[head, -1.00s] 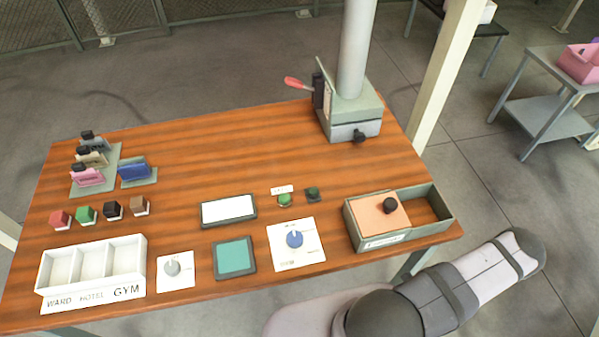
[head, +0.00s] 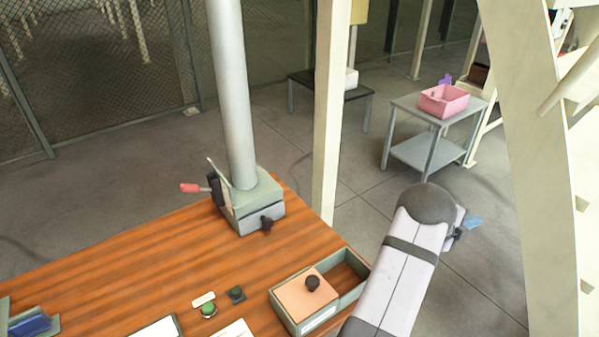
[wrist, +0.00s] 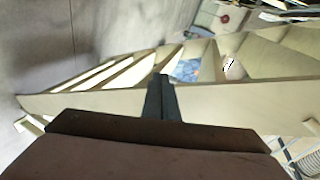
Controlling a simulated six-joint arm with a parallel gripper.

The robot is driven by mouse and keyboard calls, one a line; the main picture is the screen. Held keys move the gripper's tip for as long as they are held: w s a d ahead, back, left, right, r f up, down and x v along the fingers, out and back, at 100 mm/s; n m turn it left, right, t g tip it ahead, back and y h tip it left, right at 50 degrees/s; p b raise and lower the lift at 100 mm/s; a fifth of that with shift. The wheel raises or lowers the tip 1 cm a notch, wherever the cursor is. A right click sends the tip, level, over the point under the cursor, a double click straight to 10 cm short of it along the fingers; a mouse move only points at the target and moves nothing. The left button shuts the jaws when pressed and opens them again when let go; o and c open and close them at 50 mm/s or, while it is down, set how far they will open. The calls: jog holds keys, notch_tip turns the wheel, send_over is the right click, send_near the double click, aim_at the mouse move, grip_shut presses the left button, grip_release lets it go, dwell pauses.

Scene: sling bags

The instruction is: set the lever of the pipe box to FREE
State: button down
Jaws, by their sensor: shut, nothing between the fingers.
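The pipe box (head: 250,205) is a grey-green box at the back right corner of the wooden table, with a tall grey pipe (head: 232,100) rising from it. Its lever (head: 192,188) has a red grip and sticks out to the left from a dark mount on the box's left side. I cannot read any FREE marking from here. My gripper (wrist: 162,98) shows in the wrist view with its dark fingers together and empty. It is well away from the pipe box, and in the head view my arm is to the right of the table.
An open-topped box with an orange lid (head: 305,297) and black knob is at the table's right edge. Small green (head: 208,309) and dark buttons sit left of it. A cream post (head: 331,110) stands just behind the table. A side table (head: 425,150) holds a pink bin (head: 444,100).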

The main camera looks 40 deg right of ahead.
jog(key=w+a+r+g+h+p, duration=0.15)
jog(key=r+h, duration=0.25)
jog(key=r, duration=1.2)
jog(key=a+r+g+h+b, duration=0.1)
jog(key=a+r+g+h, duration=0.2)
jog(key=r, duration=1.4)
jog(key=w+a+f+n+t, duration=0.1)
jog(key=w+a+n+t, duration=0.3)
jog(key=w, duration=0.3)
jog(key=w+a+n+t+b, duration=0.1)
jog(key=w+n+t, duration=0.2)
jog(key=w+t, duration=0.4)
jog(key=w+a+f+n+t, duration=0.1)
jog(key=w+a+n+t, duration=0.3)
jog(key=w, duration=0.3)
jog(key=w+a+f+n+t+y+b, duration=0.2)
jog(key=w+a+f+n+t+y, duration=0.2)
jog(key=w+a+n+t+y, duration=0.7)
jog(key=w+a+f+n+g+y, duration=0.1)
jog(key=w+a+f+n+y, duration=0.1)
jog(key=a, duration=0.9)
jog(key=w+a+f+n+g+y+b, duration=0.1)
jog(key=w+a+f+n+y, duration=0.2)
jog(key=a+f+y, duration=0.3)
jog(key=w+a+f+n+g+y, duration=0.1)
jog(key=a+f+n+y, duration=0.3)
jog(key=a, duration=1.3)
jog(key=shift+b+x, duration=0.3)
jog(key=shift+x, duration=0.6)
